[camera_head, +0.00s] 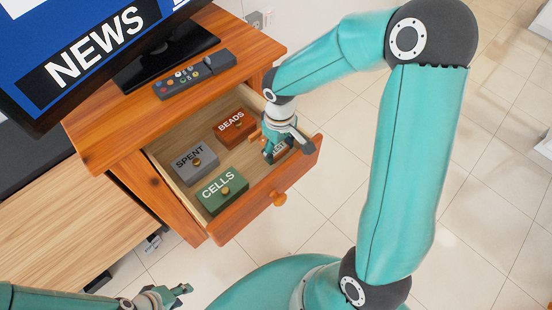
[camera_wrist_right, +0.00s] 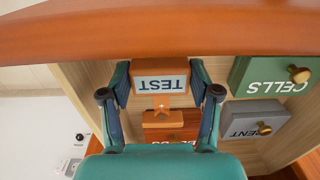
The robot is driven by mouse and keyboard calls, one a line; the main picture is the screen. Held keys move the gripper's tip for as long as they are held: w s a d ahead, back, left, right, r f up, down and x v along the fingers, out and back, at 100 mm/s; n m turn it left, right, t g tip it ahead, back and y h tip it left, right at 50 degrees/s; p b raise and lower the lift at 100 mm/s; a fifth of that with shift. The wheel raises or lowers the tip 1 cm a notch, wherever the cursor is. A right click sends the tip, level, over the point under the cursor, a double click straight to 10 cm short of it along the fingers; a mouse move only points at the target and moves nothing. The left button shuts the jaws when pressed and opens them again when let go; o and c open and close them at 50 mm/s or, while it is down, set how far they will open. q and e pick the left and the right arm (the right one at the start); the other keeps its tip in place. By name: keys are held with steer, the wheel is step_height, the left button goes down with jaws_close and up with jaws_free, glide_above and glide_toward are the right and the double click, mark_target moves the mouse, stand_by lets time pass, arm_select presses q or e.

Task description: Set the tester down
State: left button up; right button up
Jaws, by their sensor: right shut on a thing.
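The tester, an orange block with a pale panel reading TEST (camera_wrist_right: 160,82), sits between the two fingers of my right gripper (camera_head: 275,152). In the head view that gripper is inside the right end of the open drawer (camera_head: 240,225) and hides most of the tester. In the right wrist view the fingers close on the tester from both sides, and its lettering is upside down. I cannot tell whether its underside touches the drawer floor. My left gripper (camera_head: 178,291) is at the bottom left of the head view, away from the drawer and empty; its opening is unclear.
In the drawer are a red BEADS box (camera_head: 232,124), a grey SPENT box (camera_head: 194,161) and a green CELLS box (camera_head: 222,189), each with a knob. A remote (camera_head: 194,75) and a television (camera_head: 75,50) stand on the cabinet top. The drawer front borders my right gripper.

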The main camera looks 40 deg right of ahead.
steer(key=shift+f+b, duration=0.3)
steer(key=shift+f, duration=1.7)
steer(key=shift+f, duration=0.15)
steer(key=o, duration=1.3)
steer(key=shift+r, duration=0.35)
step_height(320, 180, up, 12)
steer(key=shift+f+p, duration=0.15)
steer(key=shift+p, duration=0.8)
